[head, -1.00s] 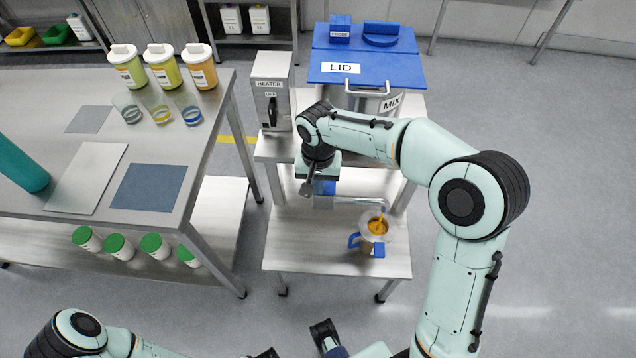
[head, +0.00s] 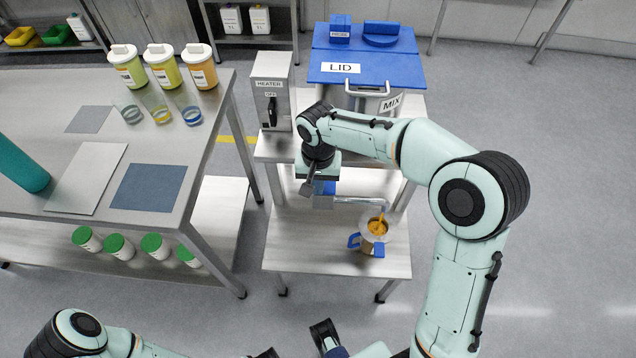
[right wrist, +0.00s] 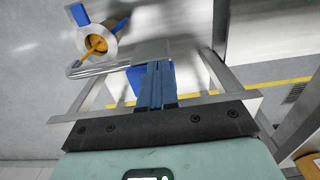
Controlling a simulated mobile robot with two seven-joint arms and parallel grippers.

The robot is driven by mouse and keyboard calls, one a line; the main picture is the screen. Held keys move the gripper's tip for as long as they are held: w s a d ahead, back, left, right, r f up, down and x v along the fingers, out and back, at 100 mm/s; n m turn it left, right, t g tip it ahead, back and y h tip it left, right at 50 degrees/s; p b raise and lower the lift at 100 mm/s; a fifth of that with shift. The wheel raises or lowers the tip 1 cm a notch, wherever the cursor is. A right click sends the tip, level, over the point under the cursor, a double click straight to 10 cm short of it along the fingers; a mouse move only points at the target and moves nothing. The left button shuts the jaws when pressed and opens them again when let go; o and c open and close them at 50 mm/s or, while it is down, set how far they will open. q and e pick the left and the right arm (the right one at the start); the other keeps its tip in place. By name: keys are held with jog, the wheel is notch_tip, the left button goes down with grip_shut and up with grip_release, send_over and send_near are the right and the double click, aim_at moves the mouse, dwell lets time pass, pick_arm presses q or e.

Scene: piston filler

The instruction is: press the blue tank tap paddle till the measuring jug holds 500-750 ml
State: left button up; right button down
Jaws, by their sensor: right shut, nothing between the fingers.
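The measuring jug (head: 366,246) stands on the low shelf of the steel stand, with a blue handle and orange liquid inside. An orange stream (head: 380,222) runs from the spout (head: 358,200) into it, seen also in the right wrist view (right wrist: 91,48). I cannot read its level. The blue tap paddle (right wrist: 136,80) is largely hidden behind the fingers of my right gripper (right wrist: 155,84). That gripper is shut and empty, its fingertips over the paddle and seemingly against it. At the bottom edge of the head view, part of my left arm shows; its fingers are unclear.
The tank's blue lid (head: 400,66) and the heater box (head: 270,105) are above the tap. A steel table (head: 120,215) on the left carries tubs, glasses, a teal cylinder and mats. Green-capped jars (head: 118,246) stand on its lower shelf. Floor right of the stand is free.

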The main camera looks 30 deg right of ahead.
jog(key=shift+s+d+f, duration=0.1)
jog(key=shift+s+f, duration=0.05)
jog(key=shift+f, duration=0.1)
dwell(0.7)
jog(key=shift+r+p, duration=0.35)
jog(key=shift+p, duration=0.05)
jog(key=r+p, duration=0.1)
jog(key=r, duration=0.1)
jog(key=r+p, duration=0.2)
jog(key=r, duration=0.1)
jog(key=shift+w, duration=0.2)
notch_tip(320, 180, up, 9)
jog(key=p, duration=0.1)
jog(key=shift+f, duration=0.2)
